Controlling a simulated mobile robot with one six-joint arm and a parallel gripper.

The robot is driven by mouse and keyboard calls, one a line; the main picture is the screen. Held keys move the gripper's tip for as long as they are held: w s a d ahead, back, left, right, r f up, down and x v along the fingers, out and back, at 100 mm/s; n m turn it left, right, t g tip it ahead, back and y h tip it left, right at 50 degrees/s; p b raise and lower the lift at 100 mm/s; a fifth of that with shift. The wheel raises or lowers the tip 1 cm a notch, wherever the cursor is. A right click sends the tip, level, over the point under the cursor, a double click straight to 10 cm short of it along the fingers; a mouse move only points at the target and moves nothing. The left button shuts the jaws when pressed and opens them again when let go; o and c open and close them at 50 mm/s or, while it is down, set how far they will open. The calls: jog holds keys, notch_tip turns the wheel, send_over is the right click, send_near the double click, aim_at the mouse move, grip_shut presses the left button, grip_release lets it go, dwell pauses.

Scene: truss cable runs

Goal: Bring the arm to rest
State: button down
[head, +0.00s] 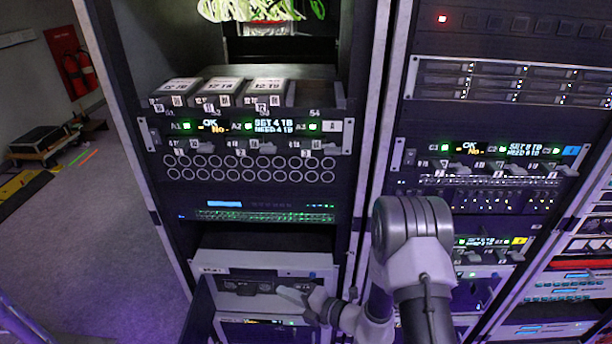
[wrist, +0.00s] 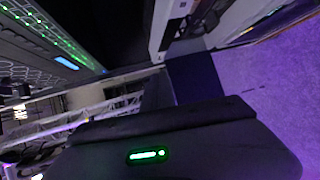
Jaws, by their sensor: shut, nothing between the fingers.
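My arm (head: 412,232) reaches down in front of the racks in the head view. Its lower part bends left to my gripper (head: 290,294), which is shut and empty. The gripper is in front of a pale panel unit (head: 262,284) low in the left rack. I cannot tell whether it touches that unit. In the wrist view a dark rounded body with a green light fills the bottom, and the fingertips cannot be made out.
The left rack holds three labelled boxes (head: 226,92) on a shelf above a row of lit modules. A dark door-like panel (head: 198,318) stands at the left rack's lower left. Another rack (head: 500,80) is at right. Open floor (head: 90,215) lies left.

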jog(key=s+a+r+n+g, duration=0.1)
jog(key=s+r+n+g, duration=0.3)
jog(key=r+n, duration=0.55)
jog(key=s+a+r+n+g, duration=0.2)
jog(key=s+r+n+g, duration=0.1)
jog(key=s+r+n, duration=0.65)
jog(key=s+d+r+n+t+h, duration=0.2)
jog(key=s+d+r+n+h, duration=0.3)
jog(key=d+n, duration=0.4)
jog(key=s+d+r+n+t+h, duration=0.2)
jog(key=s+d+r+n+h, duration=0.3)
jog(key=d+n, duration=0.4)
jog(key=shift+s+r+n+t, duration=0.15)
jog(key=shift+s+n+t, duration=0.2)
jog(key=shift+s, duration=0.2)
